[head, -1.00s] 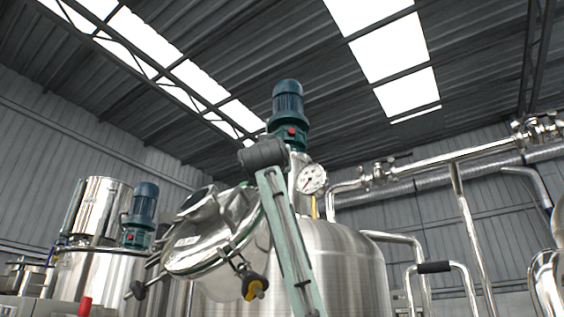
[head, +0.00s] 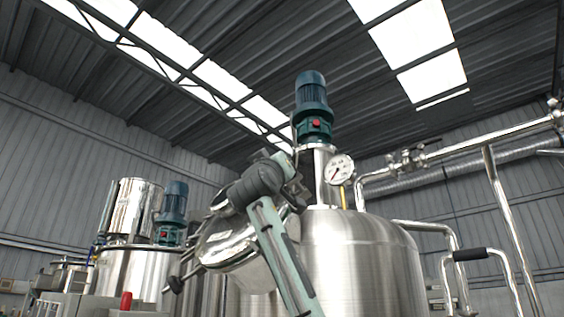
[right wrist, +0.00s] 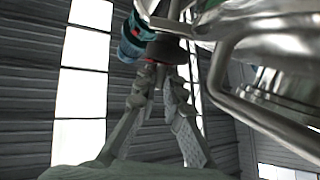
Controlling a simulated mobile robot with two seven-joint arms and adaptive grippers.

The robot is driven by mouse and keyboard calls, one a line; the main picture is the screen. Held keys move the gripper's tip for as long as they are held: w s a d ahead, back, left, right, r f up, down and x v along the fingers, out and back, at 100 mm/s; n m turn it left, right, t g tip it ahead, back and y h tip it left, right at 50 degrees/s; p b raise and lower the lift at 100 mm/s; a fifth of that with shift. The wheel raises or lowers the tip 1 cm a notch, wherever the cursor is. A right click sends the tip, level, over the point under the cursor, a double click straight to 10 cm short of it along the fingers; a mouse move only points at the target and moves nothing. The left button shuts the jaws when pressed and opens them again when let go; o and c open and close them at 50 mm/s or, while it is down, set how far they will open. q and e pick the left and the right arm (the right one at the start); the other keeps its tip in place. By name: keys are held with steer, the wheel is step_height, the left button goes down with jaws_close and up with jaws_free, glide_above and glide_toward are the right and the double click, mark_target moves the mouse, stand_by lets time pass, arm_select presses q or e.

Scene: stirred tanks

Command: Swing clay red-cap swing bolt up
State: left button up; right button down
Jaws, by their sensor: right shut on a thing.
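My right gripper (right wrist: 164,74) reaches up in the right wrist view. Its fingers are shut on a dark knob (right wrist: 168,49) with a red edge at its lower side, which I take for the clay red-cap swing bolt. The bolt's rod is mostly hidden, so its angle is unclear. In the head view my right gripper (head: 293,188) is beside the tilted steel vessel (head: 228,246), at its upper right. The held knob cannot be made out there. My left gripper is not in view.
A large steel tank (head: 355,255) with a green motor (head: 312,105) and a pressure gauge (head: 339,168) stands behind the arm. A black-knobbed bolt (head: 174,284) sticks out at lower left. A red cap (head: 126,300) shows farther left. A bent pipe (right wrist: 219,75) runs close right of the fingers.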

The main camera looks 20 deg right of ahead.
steer(key=shift+a, duration=0.1)
steer(key=c, duration=1.6)
jaws_free()
steer(key=shift+f, duration=0.1)
steer(key=v, duration=1.2)
